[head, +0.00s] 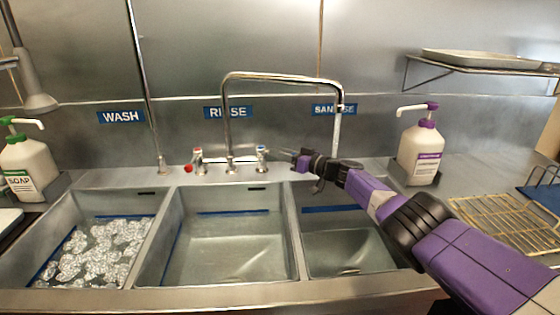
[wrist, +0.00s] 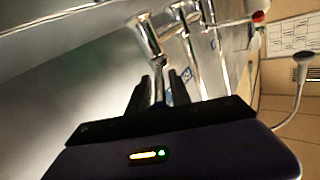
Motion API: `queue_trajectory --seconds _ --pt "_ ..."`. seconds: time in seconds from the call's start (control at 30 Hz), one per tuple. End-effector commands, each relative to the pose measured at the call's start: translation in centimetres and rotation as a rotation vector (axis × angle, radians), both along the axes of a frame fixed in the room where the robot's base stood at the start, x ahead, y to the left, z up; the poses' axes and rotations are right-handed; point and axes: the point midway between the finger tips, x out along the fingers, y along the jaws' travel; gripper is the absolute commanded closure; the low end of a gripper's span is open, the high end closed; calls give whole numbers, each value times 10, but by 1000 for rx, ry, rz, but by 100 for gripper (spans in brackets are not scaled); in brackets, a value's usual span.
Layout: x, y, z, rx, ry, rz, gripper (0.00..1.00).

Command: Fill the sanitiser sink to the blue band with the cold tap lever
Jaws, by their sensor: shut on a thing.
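The sanitiser sink (head: 345,240) is the right basin, under the SANITISE label (head: 334,109). Its blue band (head: 330,209) shows along the back wall; the grey surface inside lies below it, and I cannot tell how deep any water is. The swivel spout (head: 285,77) arches over to this basin. A pale straight column (head: 337,130) hangs below its tip; I cannot tell if it is water or pipe. The blue-marked cold tap (head: 262,152) stands behind the middle basin. My gripper (head: 297,158) is shut on its metal lever (wrist: 158,85), seen between the fingers (wrist: 160,92) in the wrist view.
The red-marked hot tap (head: 195,162) stands left of the spout base. The rinse basin (head: 225,245) is in the middle; the wash basin (head: 95,245) holds foam. A purple-topped bottle (head: 421,155) stands close behind my arm. A wire rack (head: 505,222) lies right.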

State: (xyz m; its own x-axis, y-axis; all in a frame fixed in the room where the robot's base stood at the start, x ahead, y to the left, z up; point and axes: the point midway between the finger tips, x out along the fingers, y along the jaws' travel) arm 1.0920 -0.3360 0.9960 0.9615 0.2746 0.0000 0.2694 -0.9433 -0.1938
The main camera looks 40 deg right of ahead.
Motion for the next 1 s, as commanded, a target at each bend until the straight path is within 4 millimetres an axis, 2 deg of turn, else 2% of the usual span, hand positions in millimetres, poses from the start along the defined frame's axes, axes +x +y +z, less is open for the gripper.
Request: queue_trajectory --seconds 0.6,0.63,0.67,1.0 --pt "1 2 1 0 -1 20 100" --pt "1 2 1 0 -1 20 69" --pt "1 2 1 0 -1 20 66" --pt "0 1 1 0 0 19 66"
